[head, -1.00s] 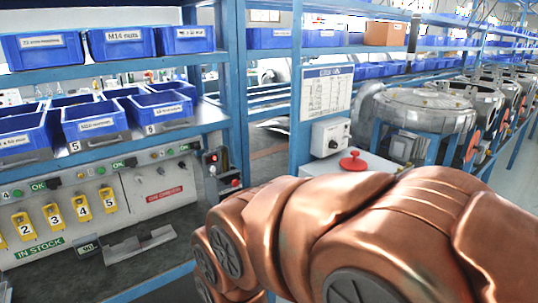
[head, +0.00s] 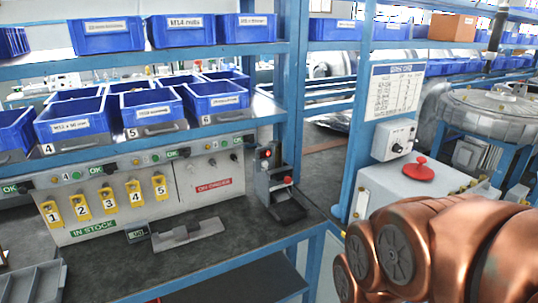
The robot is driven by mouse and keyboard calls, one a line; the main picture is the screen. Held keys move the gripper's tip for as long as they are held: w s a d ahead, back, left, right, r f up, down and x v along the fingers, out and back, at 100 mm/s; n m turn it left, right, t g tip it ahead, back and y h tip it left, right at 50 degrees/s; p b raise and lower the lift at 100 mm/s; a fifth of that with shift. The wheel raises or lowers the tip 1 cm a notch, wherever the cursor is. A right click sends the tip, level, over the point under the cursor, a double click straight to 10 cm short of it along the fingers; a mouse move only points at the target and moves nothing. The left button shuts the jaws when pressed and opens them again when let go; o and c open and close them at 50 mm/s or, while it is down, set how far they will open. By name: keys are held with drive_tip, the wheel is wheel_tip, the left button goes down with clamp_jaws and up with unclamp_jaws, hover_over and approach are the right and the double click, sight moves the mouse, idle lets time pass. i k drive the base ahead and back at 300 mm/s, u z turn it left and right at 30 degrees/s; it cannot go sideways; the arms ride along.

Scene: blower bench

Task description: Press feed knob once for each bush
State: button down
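A red mushroom-shaped knob (head: 418,169) sits on top of a white box (head: 405,193) right of the blue post. A smaller box with a dark dial (head: 396,147) is mounted above it, below a printed chart (head: 394,90). A small black device with a red light and a red button (head: 288,180) stands at the bench's right end. I cannot tell which of these is the feed knob. No bushes can be made out. My copper-coloured arm fills the lower right; my gripper is outside the view.
Blue bins (head: 72,122) line the shelf above the grey bench (head: 225,245). Yellow numbered tags (head: 107,200) hang on the panel above an "IN STOCK" label. A grey metal fixture (head: 188,233) lies on the bench. A blower housing (head: 500,112) stands at right.

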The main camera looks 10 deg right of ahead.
sight(286, 176)
drive_tip(key=k, duration=0.65)
drive_tip(key=u, duration=0.8)
drive_tip(key=i, duration=1.3)
drive_tip(key=z, duration=0.65)
